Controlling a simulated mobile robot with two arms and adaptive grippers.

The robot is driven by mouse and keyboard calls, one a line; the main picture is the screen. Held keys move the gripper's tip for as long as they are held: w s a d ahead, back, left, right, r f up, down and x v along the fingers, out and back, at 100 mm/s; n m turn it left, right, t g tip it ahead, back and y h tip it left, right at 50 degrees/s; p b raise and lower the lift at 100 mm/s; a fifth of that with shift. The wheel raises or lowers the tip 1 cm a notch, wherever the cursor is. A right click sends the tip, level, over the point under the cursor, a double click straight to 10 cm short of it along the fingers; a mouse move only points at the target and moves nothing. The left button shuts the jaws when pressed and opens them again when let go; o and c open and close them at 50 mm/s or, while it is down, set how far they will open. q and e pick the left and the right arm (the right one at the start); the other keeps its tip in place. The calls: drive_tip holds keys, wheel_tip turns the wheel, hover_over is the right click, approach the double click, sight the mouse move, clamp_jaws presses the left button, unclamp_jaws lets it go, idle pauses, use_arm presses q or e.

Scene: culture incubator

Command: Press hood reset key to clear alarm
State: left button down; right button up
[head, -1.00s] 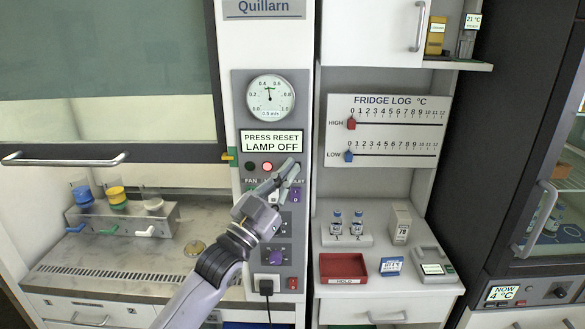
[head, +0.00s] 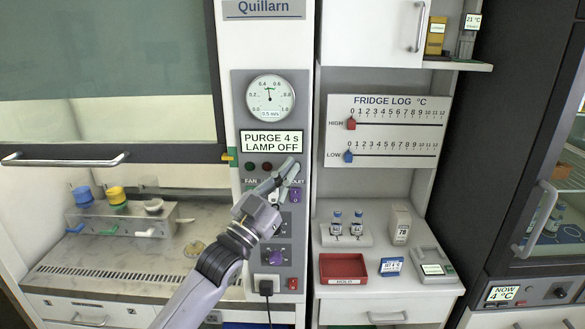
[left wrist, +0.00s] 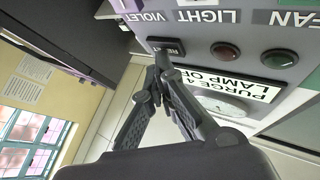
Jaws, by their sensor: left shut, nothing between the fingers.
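The hood control panel (head: 240,185) stands in the middle of the head view. Its display (head: 271,141) reads "PURGE 4 s / LAMP OFF". The reset key is hidden behind my fingers in the head view; in the left wrist view it is a black key (left wrist: 168,46) marked RESET. My left gripper (head: 291,166) is shut and empty, its tips at the panel right of the lamps. In the left wrist view the tips (left wrist: 162,60) overlap the key's edge; I cannot tell whether they touch it. The red lamp (head: 267,167) and green lamp (head: 250,166) are dark.
A round gauge (head: 270,95) sits above the display. Below my gripper are a purple switch (head: 295,195) and a purple knob (head: 275,257). The hood sash handle (head: 65,161) is at left; the fridge log board (head: 388,130) is at right.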

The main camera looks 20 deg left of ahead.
use_arm(q)
drive_tip(key=shift+s+d, duration=0.15)
drive_tip(key=shift+s, duration=0.5)
drive_tip(key=s+p, duration=0.1)
drive_tip(key=s, duration=0.1)
drive_tip(key=s+d, duration=0.1)
drive_tip(key=s, duration=0.1)
drive_tip(key=shift+s+d+p, duration=0.2)
drive_tip(key=shift+s+p, duration=0.2)
idle(0.3)
